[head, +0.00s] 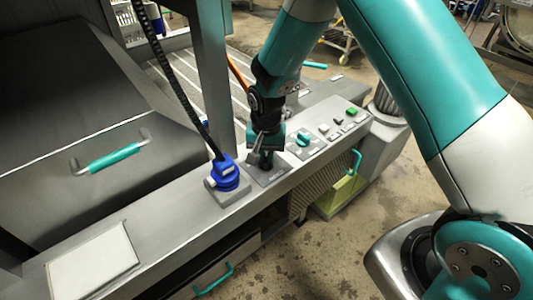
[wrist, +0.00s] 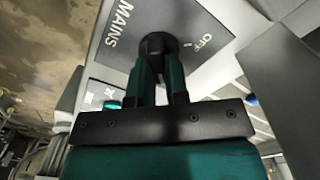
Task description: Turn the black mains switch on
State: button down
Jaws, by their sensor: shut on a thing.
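The black mains switch (wrist: 158,43) is a round knob on a grey plate (wrist: 212,22) lettered MAINS, with OFF and I marks beside it in the wrist view. My gripper (wrist: 160,66) is shut on the knob, its two green fingers on either side. In the head view my gripper (head: 266,158) points down at the panel and hides most of the switch. The knob's pointer is covered, so I cannot tell which mark it faces.
A blue plug (head: 226,174) with a black cable stands left of my gripper. A teal knob (head: 303,139) and several small buttons (head: 337,121) are to the right on the same panel. A grey post (head: 211,75) rises close behind the plug.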

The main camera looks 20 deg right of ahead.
aim_at(266, 156)
jog(key=shift+w+r, duration=0.1)
jog(key=c, duration=1.1)
grip_release()
notch_tip(266, 156, up, 17)
jog(key=shift+r+b, duration=0.15)
jog(key=shift+b, duration=0.4)
